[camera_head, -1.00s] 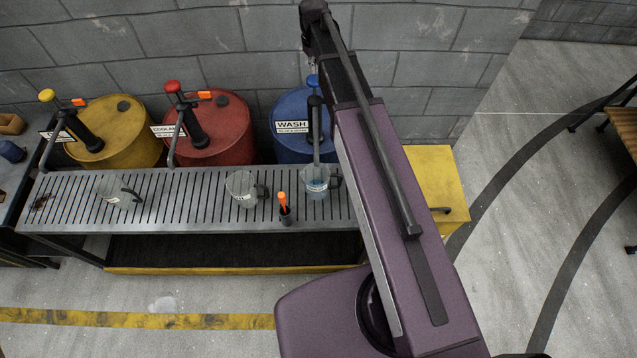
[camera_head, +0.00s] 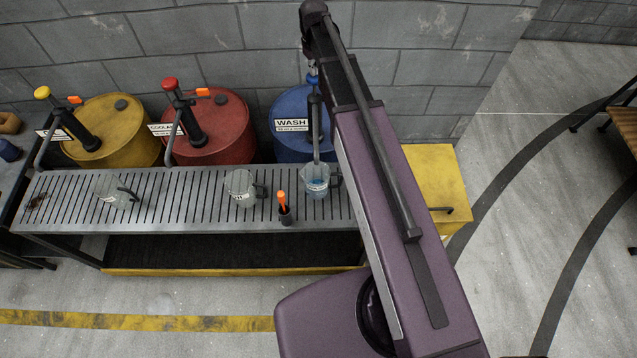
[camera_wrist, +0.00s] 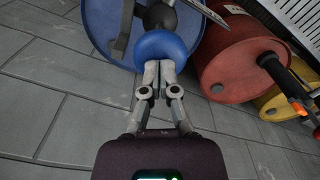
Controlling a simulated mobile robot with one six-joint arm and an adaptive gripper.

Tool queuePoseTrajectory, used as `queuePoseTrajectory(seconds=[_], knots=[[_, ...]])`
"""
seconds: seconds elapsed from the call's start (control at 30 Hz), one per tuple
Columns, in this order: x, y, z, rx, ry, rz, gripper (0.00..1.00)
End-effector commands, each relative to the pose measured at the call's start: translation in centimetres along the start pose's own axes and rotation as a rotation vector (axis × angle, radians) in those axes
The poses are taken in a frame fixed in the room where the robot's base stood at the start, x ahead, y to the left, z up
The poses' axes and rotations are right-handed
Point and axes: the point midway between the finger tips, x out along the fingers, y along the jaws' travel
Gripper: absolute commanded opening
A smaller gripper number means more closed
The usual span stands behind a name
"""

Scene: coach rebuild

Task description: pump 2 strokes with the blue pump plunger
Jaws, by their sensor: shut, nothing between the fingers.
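The blue pump plunger's round knob (camera_wrist: 164,48) fills the upper middle of the wrist view. It also shows in the head view (camera_head: 312,79), partly hidden by my arm, above the blue drum (camera_head: 290,118) labelled WASH. My gripper (camera_wrist: 158,66) is shut, with its fingertips together at the knob's near side; nothing is between them. The fingertips look to be touching or very near the knob. In the head view my arm hides the gripper. A clear jug (camera_head: 316,180) with some blue liquid stands below the wash pump's spout.
A red drum (camera_head: 229,125) and a yellow drum (camera_head: 102,115), each with its own pump, stand left of the blue one. Two more clear jugs (camera_head: 240,186) (camera_head: 112,191) and an orange-topped item (camera_head: 284,207) are on the slatted bench (camera_head: 170,195). A block wall rises behind.

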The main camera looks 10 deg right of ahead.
Motion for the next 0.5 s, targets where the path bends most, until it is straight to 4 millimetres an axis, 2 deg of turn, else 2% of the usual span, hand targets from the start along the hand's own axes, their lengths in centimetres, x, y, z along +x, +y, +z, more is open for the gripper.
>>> queuePoseTrajectory(seconds=[0.5], knots=[[1.4, 0.0, 0.0, 0.000, 0.000, 0.000, 0.00]])
